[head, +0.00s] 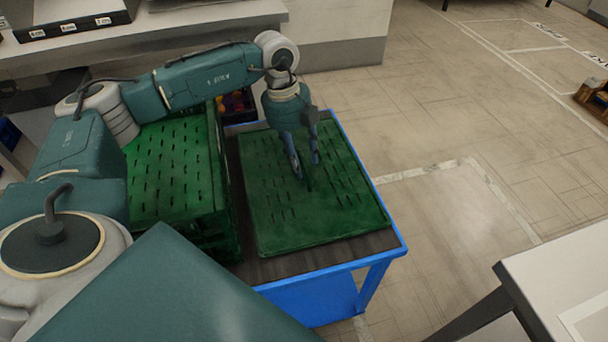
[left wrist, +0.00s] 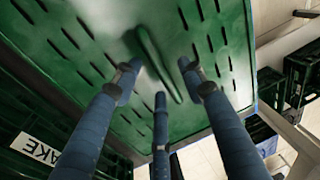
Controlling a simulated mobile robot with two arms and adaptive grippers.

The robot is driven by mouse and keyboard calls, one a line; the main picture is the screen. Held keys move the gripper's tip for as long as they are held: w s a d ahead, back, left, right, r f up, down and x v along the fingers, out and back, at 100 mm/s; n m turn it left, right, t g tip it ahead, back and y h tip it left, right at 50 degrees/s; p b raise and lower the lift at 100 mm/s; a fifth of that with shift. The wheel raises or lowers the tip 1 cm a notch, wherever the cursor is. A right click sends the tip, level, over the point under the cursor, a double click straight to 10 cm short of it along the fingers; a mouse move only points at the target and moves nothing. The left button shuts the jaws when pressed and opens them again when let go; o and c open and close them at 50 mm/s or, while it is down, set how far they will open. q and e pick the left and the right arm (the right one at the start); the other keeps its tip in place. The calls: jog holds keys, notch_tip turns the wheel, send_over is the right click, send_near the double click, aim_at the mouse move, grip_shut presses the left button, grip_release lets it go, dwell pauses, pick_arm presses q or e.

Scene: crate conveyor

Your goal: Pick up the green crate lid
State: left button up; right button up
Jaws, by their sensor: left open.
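A green crate lid (head: 345,215), flat with rows of dark slots, lies on the blue-framed table (head: 330,255). My left gripper (head: 306,172) points down over the middle of this lid, its fingers apart. In the left wrist view, the blue fingers (left wrist: 160,75) are spread around a raised green handle (left wrist: 150,52) on the lid (left wrist: 95,40). They are not closed on it. Whether the fingertips touch the lid is unclear. My right gripper is not in view.
A green crate stack (head: 175,180) with a slotted top stands left of the lid on the same table. A dark crate with colourful items (head: 238,103) is behind. A white table (head: 560,280) is at the lower right. Open tiled floor (head: 450,130) lies to the right.

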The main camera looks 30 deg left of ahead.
pick_arm(q)
jog(key=shift+f, duration=0.3)
grip_shut()
jog(key=shift+r, duration=0.15)
